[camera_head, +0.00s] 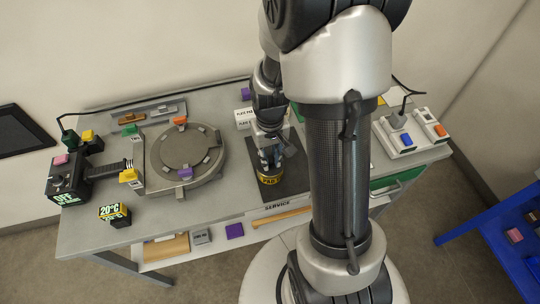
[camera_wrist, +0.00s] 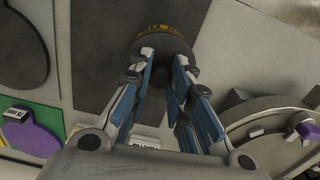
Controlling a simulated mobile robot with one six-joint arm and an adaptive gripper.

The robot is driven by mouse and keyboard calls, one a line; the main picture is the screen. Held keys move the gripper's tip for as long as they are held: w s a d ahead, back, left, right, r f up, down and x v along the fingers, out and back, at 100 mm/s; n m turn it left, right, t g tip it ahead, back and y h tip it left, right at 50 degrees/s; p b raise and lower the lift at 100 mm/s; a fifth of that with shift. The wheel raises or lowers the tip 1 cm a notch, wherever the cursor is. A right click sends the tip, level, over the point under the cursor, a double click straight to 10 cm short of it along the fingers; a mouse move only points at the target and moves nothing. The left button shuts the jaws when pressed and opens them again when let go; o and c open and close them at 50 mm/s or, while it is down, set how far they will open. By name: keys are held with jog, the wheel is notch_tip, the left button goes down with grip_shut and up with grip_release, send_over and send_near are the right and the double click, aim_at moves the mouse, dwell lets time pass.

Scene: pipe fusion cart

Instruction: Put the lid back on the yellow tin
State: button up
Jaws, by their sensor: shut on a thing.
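The yellow tin (camera_head: 268,180), with a yellow band marked in black, stands on a dark mat right of the round turntable. Its yellow band also shows at the top of the wrist view (camera_wrist: 168,29). My gripper (camera_head: 267,163) points down right over the tin. In the wrist view, my gripper (camera_wrist: 163,50) has its blue-padded fingers closed in on a dark round lid (camera_wrist: 160,42), which lies over or on the tin's top. I cannot tell whether the lid is seated. The fingers hide most of the lid in the head view.
The dark mat (camera_head: 291,180) is clear around the tin. The grey turntable (camera_head: 186,155) stands to the left, with coloured tabs on its rim. A black box with a green display (camera_head: 70,190) and a temperature block (camera_head: 114,213) are farther left. Switch boxes (camera_head: 402,135) stand at the right.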

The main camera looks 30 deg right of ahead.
jog(key=o, duration=0.7)
jog(key=shift+o, duration=0.7)
jog(key=o, duration=0.4)
jog(key=shift+c, duration=0.2)
jog(key=shift+r+p, duration=2.9)
jog(key=shift+r, duration=0.65)
